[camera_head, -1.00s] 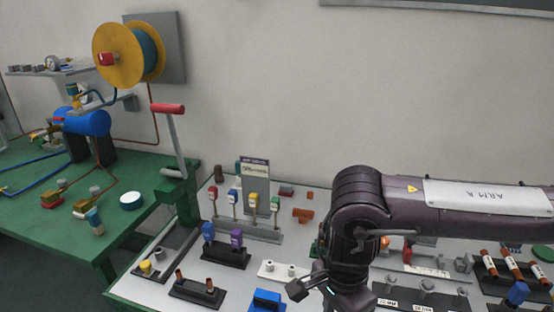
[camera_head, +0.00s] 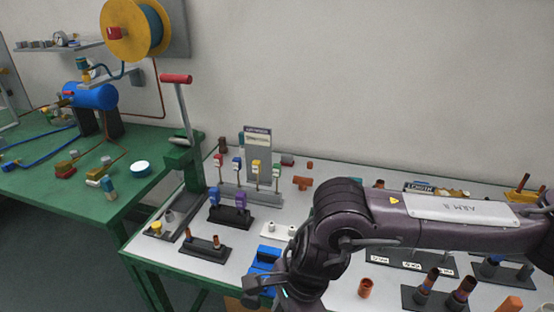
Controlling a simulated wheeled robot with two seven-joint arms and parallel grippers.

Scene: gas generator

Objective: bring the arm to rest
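My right arm (camera_head: 440,219), dark purple-grey with a white "ARM" label, comes in from the right edge and bends down at a rounded joint over the white tabletop (camera_head: 160,264). The end of this arm (camera_head: 266,284) is at the bottom centre, near a blue block (camera_head: 266,256). I cannot make out clearly whether its fingers are apart, and I see no object clearly held there. My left arm and gripper are not in view. The arm hides part of the table's middle and right.
A lever press (camera_head: 184,150) with a red handle stands at the table's left. A rack of colored keys (camera_head: 250,190) and small holders (camera_head: 205,248) stand near the arm. Tubes (camera_head: 440,290) stand at lower right. A green bench (camera_head: 60,205) with a blue tank (camera_head: 90,95) is at left.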

